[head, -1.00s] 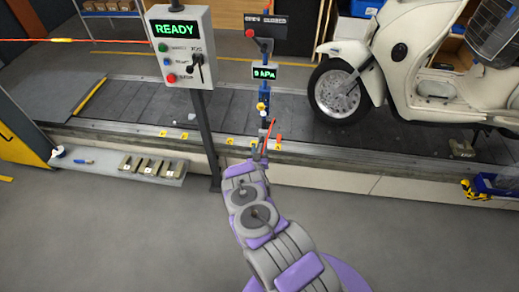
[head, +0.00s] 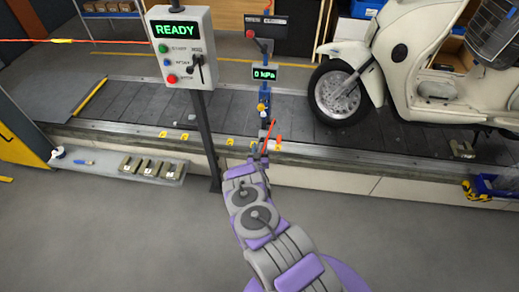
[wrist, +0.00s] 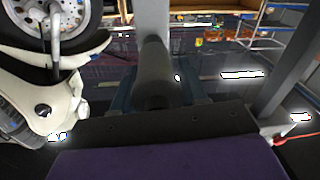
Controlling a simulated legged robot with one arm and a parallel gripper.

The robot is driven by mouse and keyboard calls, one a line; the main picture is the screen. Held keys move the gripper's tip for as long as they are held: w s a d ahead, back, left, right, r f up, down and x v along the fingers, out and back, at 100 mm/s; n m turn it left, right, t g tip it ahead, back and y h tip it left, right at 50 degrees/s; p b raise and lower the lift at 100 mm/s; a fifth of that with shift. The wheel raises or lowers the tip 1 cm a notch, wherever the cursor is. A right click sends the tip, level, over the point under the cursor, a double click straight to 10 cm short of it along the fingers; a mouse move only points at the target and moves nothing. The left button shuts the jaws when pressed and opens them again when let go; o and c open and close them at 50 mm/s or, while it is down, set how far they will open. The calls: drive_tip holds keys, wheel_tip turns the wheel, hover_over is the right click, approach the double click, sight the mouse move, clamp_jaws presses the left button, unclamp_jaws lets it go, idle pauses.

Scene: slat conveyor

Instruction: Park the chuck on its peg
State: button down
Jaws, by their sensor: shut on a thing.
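My gripper (head: 260,151) is at the end of my outstretched arm, in front of the conveyor edge and just below the post with the gauge. It is shut on the chuck, which is too small in the head view to make out its shape. A thin red-orange piece (head: 269,131) rises at the gripper. In the wrist view a dark grey cylinder (wrist: 157,80) stands in the middle, right before the gripper; I cannot tell whether it is the chuck. The gauge post (head: 265,98) has blue and yellow fittings. I cannot pick out the peg.
A control box (head: 181,48) reading READY stands on a dark post left of my arm. The gauge display (head: 266,72) reads 0 kPa. A cream scooter (head: 420,70) stands on the slat conveyor (head: 140,102) to the right. A low shelf (head: 120,166) holds several small blocks. The near floor is clear.

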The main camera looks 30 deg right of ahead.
drive_tip(key=shift+w+d, duration=0.1)
drive_tip(key=shift+w, duration=0.05)
drive_tip(key=c, duration=0.5)
unclamp_jaws()
drive_tip(key=p+v, duration=0.2)
drive_tip(key=v, duration=1.5)
drive_tip(key=shift+p, duration=0.3)
drive_tip(key=shift+a, duration=0.25)
